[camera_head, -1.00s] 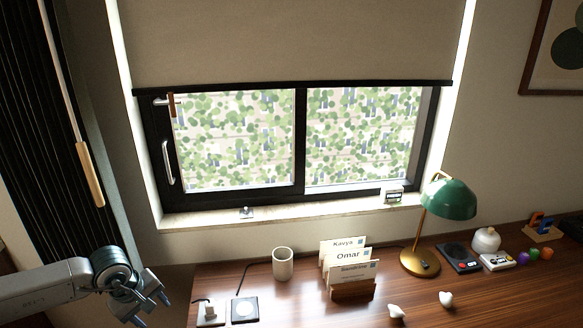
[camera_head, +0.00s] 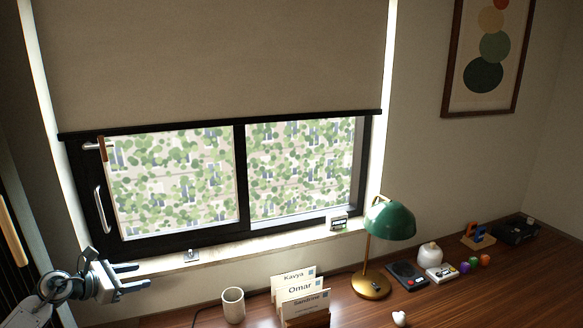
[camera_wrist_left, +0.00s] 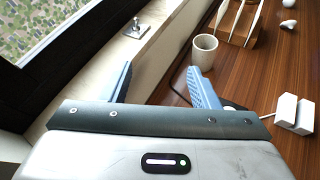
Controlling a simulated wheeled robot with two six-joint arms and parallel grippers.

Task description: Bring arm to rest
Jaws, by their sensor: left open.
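My left gripper (camera_head: 133,276) is at the lower left of the head view, in front of the window sill and left of the desk's cup. Its two fingers are apart with nothing between them. In the left wrist view the blue fingers (camera_wrist_left: 160,84) also stand wide apart and empty, with the sill edge and the desk beyond them. My right gripper is in neither view.
A wooden desk (camera_head: 463,288) holds a cup (camera_head: 232,305), a card holder with name cards (camera_head: 300,290) and a green lamp (camera_head: 390,220). A small metal latch piece (camera_head: 191,256) sits on the sill (camera_head: 240,246). A white plug (camera_wrist_left: 293,113) lies on the desk.

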